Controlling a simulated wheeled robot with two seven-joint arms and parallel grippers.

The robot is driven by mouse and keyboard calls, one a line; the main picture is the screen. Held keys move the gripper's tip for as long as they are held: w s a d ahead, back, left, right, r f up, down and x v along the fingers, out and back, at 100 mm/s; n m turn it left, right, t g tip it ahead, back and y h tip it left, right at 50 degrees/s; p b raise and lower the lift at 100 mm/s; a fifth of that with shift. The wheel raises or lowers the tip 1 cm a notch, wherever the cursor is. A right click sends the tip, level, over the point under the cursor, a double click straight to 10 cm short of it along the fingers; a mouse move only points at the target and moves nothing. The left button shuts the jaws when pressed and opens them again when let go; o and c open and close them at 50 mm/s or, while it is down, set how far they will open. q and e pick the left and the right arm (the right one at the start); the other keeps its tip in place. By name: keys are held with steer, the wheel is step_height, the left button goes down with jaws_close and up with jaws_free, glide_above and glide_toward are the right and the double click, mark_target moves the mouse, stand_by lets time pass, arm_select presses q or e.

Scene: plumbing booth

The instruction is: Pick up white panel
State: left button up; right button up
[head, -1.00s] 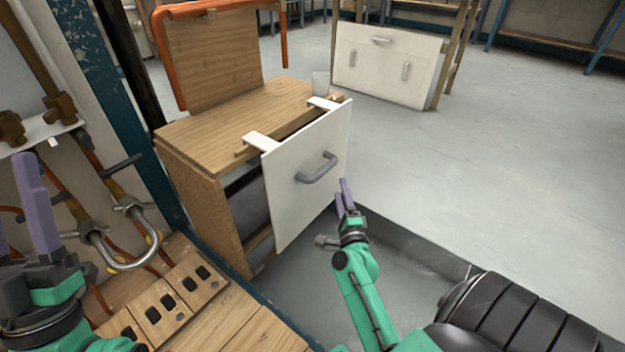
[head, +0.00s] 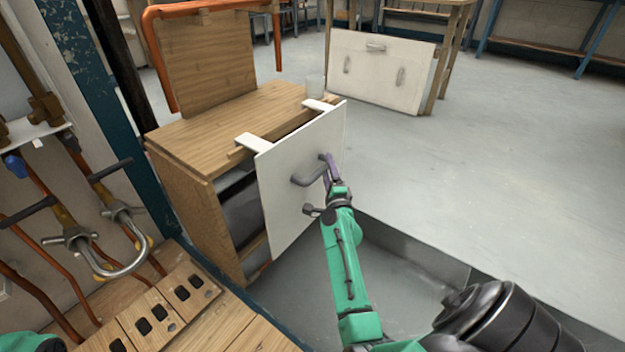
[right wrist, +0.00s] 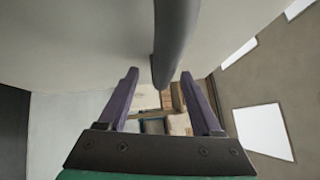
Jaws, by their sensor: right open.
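A white panel (head: 290,195) with one grey bar handle (head: 305,178) hangs upright by two white top hooks (head: 262,143) on the front of a wooden cabinet (head: 200,200). My right gripper (head: 326,165) is open at the handle, its purple fingers overlapping the handle's right part. In the right wrist view, the open fingers (right wrist: 162,92) lie on either side of the handle's end (right wrist: 172,45), and the panel face (right wrist: 90,45) fills the upper left. I cannot tell whether a finger touches the handle. My left gripper is out of view.
Another white panel (head: 375,85) with several handles leans against a wooden table at the back. A clear cup (head: 315,84) stands on the cabinet top. Pipes and a metal U-shaped pipe (head: 125,262) are at the left. The grey floor (head: 500,170) at right is open.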

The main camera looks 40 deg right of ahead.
steer(key=shift+w+d+r, duration=0.1)
steer(key=shift+w+d, duration=0.2)
steer(key=shift+w, duration=0.35)
jaws_close()
stand_by(0.8)
steer(key=shift+r, duration=0.15)
